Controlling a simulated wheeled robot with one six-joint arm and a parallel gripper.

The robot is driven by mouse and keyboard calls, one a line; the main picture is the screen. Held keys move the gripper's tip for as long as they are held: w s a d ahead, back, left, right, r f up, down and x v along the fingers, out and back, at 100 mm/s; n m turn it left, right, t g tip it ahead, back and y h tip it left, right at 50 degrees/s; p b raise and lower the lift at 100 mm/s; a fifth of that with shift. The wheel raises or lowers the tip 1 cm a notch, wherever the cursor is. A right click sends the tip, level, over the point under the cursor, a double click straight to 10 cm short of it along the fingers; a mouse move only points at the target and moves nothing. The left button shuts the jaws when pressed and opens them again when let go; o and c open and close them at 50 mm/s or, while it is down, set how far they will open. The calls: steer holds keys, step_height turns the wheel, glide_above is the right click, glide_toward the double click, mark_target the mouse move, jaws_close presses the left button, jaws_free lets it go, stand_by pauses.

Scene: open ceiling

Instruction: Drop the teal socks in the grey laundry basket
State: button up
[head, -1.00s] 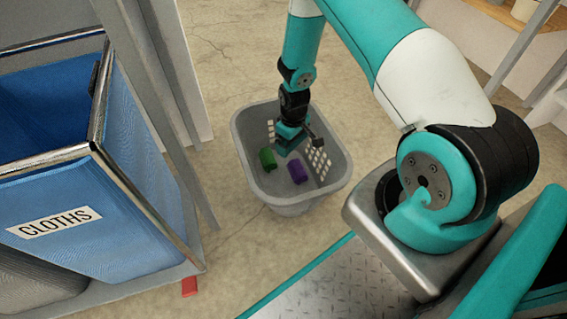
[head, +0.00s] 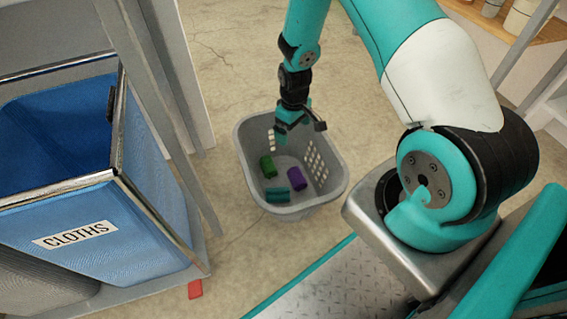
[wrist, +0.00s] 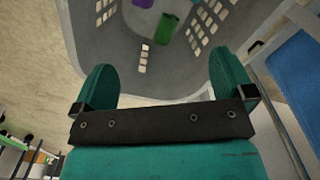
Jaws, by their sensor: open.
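The grey laundry basket (head: 240,165) stands on the floor in the middle of the head view. The teal socks (head: 277,195), a rolled bundle, lie inside it on the bottom, at the near side. In the wrist view the basket (wrist: 105,50) fills the upper middle, and a sliver of teal (wrist: 185,3) shows at the top edge. My gripper (head: 282,136) is above the far part of the basket, apart from the socks. In the wrist view my gripper (wrist: 165,85) has its two fingers wide apart with nothing between them.
A green roll (head: 267,166) and a purple roll (head: 297,179) also lie in the basket. A blue bin (head: 140,225) labelled CLOTHS stands in a metal frame at the left. A red piece (head: 195,289) is near its foot. Bare floor surrounds the basket.

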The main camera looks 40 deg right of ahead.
step_height(320, 180, up, 7)
steer(key=p, duration=0.2)
steer(key=shift+f, duration=0.2)
